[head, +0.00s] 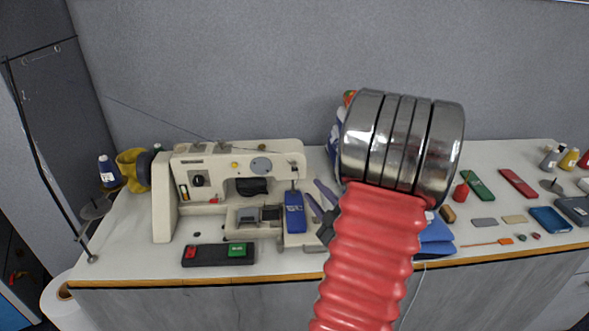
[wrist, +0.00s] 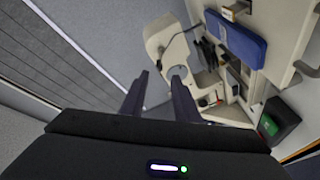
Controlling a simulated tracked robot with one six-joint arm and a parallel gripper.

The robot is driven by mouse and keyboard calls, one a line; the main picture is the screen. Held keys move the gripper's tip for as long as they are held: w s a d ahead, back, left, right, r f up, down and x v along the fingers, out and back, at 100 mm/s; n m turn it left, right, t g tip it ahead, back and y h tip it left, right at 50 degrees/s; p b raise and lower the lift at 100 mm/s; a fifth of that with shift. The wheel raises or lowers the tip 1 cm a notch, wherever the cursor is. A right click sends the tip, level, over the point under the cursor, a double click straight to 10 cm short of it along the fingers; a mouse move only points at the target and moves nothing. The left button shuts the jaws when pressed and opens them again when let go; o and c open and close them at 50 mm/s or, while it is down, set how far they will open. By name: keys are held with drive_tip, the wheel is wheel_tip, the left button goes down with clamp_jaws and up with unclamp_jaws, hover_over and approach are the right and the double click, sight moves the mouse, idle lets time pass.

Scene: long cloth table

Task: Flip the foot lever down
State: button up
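The cream sewing machine (head: 225,165) stands on the left part of the table, and part of it shows in the wrist view (wrist: 175,45). A blue flat piece (head: 294,212) hangs upright below the right end of its arm. It is large at the upper right of the wrist view (wrist: 236,38). I cannot tell whether this piece is the foot lever; no other lever is clear. My gripper (head: 312,190) is just right of the blue piece in the head view, partly hidden by my arm. In the wrist view its two fingers (wrist: 160,78) are apart with nothing between them.
A black switch box (head: 212,256) with red and green buttons lies before the machine. Thread spools (head: 108,170) stand at the left. Blue folded cloth (head: 436,238) lies right of my arm. Small coloured items (head: 518,183) cover the table's right. The grey wall (head: 230,70) is behind.

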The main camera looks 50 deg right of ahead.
sight(296, 170)
drive_tip(key=shift+w, duration=0.1)
drive_tip(key=x, duration=1.3)
drive_tip(key=shift+w+d, duration=0.25)
drive_tip(key=shift+w, duration=0.05)
clamp_jaws()
